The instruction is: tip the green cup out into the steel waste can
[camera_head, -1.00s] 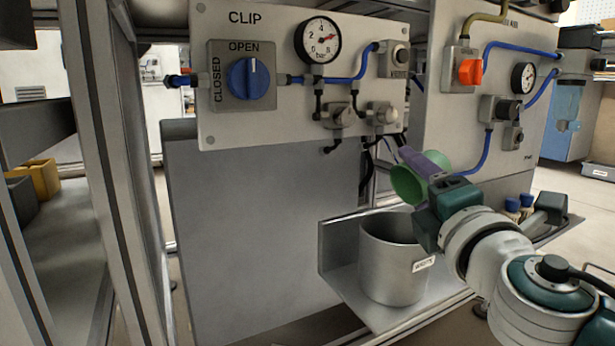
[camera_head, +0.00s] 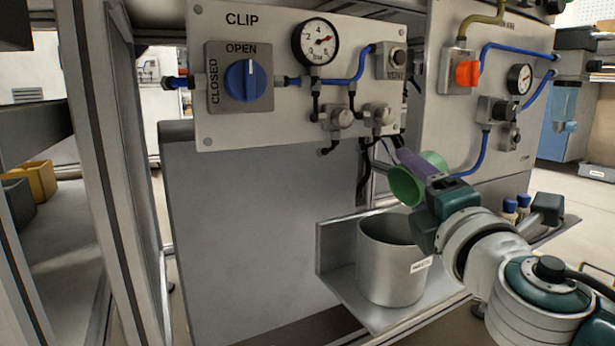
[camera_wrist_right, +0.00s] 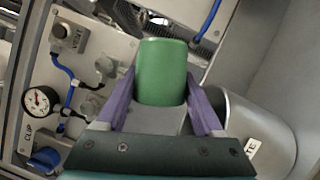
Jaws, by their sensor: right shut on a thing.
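My right gripper (camera_head: 425,172) is shut on the green cup (camera_head: 405,186) and holds it in the air above the steel waste can (camera_head: 391,272). The cup is tilted, with its open mouth facing left and down in the head view. In the right wrist view, the green cup (camera_wrist_right: 162,72) sits between the purple fingers (camera_wrist_right: 160,105). The can, upright with a white label, stands on a metal shelf; part of it (camera_wrist_right: 262,125) shows at the right of the wrist view. Whether anything is in the cup or falling from it cannot be told. My left gripper is not in view.
A panel with a blue valve knob (camera_head: 247,80), a gauge (camera_head: 315,41) and blue hoses stands behind the can. A second panel with an orange knob (camera_head: 467,73) is to the right. The metal shelf (camera_head: 335,262) has an upright side plate.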

